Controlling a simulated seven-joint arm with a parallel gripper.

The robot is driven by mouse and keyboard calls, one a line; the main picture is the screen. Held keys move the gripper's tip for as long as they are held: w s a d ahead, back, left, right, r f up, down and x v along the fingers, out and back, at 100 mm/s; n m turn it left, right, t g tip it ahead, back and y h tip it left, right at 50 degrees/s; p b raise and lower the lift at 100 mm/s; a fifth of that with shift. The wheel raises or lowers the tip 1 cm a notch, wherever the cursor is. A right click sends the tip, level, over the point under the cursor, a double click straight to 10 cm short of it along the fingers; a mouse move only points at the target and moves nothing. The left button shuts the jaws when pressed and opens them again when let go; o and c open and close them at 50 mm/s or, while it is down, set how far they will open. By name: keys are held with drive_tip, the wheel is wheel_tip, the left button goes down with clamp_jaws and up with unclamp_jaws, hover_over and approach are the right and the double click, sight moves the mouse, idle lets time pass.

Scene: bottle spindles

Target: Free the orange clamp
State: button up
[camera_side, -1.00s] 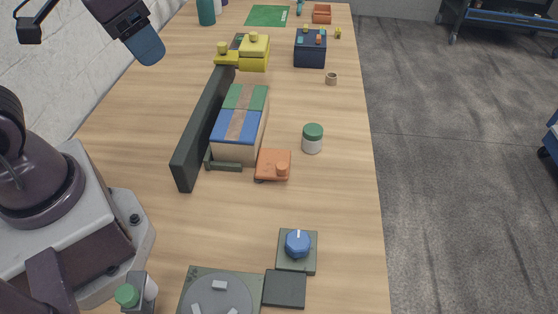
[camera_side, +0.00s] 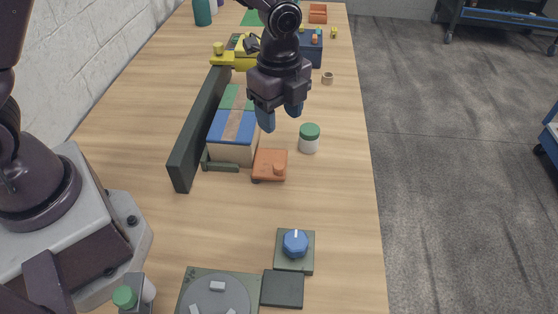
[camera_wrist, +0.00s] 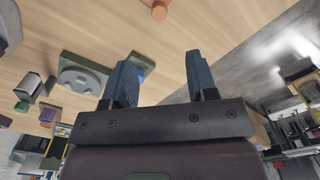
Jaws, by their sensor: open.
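The box is cream with a blue and green top and a tan strip. My gripper (camera_side: 280,115) is open and empty, above the table beyond the clamp and by the box's right side. It hides part of the box. In the wrist view my two blue fingers (camera_wrist: 160,68) are apart with nothing between them. A round orange piece (camera_wrist: 160,9) at the top edge there looks like the clamp's knob.
A dark upright wall (camera_side: 198,130) runs along the box's left side. A green-lidded jar (camera_side: 309,138) stands right of the clamp. A blue knob on a plate (camera_side: 295,243) and a round grey fixture (camera_side: 217,296) are nearer. The table between them and the clamp is clear.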

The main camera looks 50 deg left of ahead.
sight(279, 165)
wheel_tip(279, 165, down, 13)
drive_tip(key=shift+r, duration=0.1)
idle(0.4)
clamp_jaws()
